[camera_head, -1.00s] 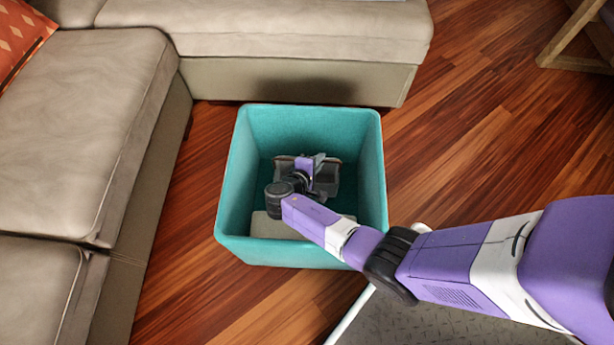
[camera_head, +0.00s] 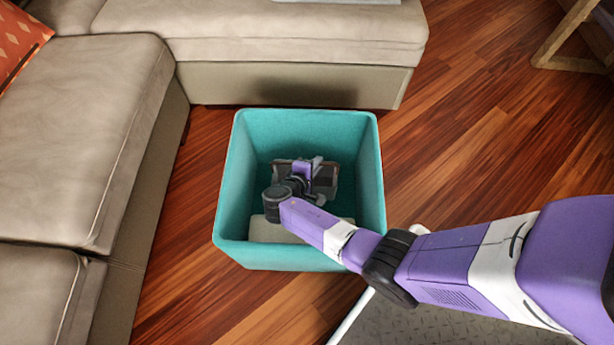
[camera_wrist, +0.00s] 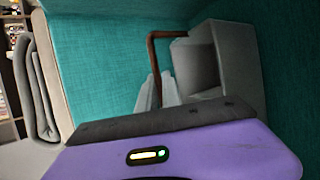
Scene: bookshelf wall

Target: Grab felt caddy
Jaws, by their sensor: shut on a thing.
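The felt caddy (camera_head: 325,184) is a grey, open box with a brown handle, down inside a deep teal bin (camera_head: 231,190). In the wrist view the caddy (camera_wrist: 232,60) is at the upper right and its brown handle (camera_wrist: 152,70) arches beside it. My gripper (camera_head: 313,164) reaches down into the bin over the caddy. In the wrist view its pale fingers (camera_wrist: 157,92) are closed around the lower part of the handle. The dark wrist edge hides the caddy's lower part.
A folded grey-beige item (camera_head: 272,231) lies in the near part of the bin; a folded grey item (camera_wrist: 38,92) shows at the wrist view's left. A beige sofa (camera_head: 75,150) borders the bin left and behind. Wooden floor (camera_head: 450,150) is clear to the right.

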